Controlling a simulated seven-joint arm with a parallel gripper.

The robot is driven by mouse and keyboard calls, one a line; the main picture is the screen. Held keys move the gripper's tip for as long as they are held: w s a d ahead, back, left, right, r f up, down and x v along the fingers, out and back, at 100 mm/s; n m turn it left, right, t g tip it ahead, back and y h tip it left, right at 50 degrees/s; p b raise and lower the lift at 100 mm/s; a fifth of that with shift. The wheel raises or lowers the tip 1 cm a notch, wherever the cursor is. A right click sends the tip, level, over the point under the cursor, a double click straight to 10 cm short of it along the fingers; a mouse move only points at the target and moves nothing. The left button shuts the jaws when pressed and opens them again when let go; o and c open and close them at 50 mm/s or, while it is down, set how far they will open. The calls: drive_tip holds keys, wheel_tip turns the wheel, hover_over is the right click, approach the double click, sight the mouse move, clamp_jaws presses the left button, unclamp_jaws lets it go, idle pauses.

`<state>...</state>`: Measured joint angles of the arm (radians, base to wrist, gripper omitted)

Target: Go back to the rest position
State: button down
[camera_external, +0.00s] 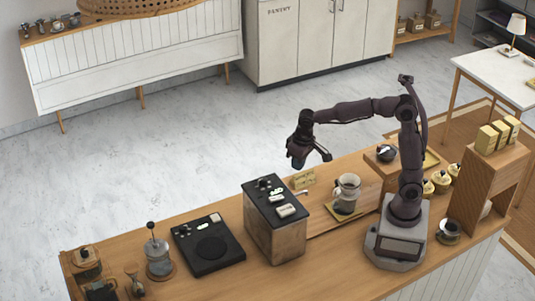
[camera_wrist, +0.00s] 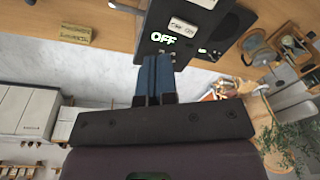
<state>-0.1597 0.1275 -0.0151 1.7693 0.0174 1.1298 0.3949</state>
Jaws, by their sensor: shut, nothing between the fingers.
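My gripper (camera_external: 297,162) hangs in the air above the counter's back edge, behind the dark-topped box machine and left of my base. In the wrist view my gripper (camera_wrist: 155,62) is shut, its two blue fingers together with nothing between them. Beyond the fingertips the wrist view shows a dark machine top with a lit "OFF" sign (camera_wrist: 163,39) and a white ON/OFF switch (camera_wrist: 183,26). The gripper appears apart from everything around it.
The wooden counter (camera_external: 335,262) carries a box machine (camera_external: 272,232), a black scale-like plate (camera_external: 209,246), a French press (camera_external: 158,255) and a glass carafe (camera_external: 346,190). Yellow tins (camera_external: 487,139) stand on a wooden shelf at right. The floor behind the counter is clear.

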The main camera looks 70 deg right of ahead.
drive_tip(key=s+d+n+t, duration=0.1)
drive_tip(key=s+d+t, duration=0.1)
drive_tip(key=s, duration=0.7)
drive_tip(key=s+d+n+t, duration=0.2)
drive_tip(key=s+d, duration=0.1)
drive_tip(key=s, duration=0.5)
drive_tip(key=shift+s+d+r, duration=0.3)
drive_tip(key=shift+s, duration=0.1)
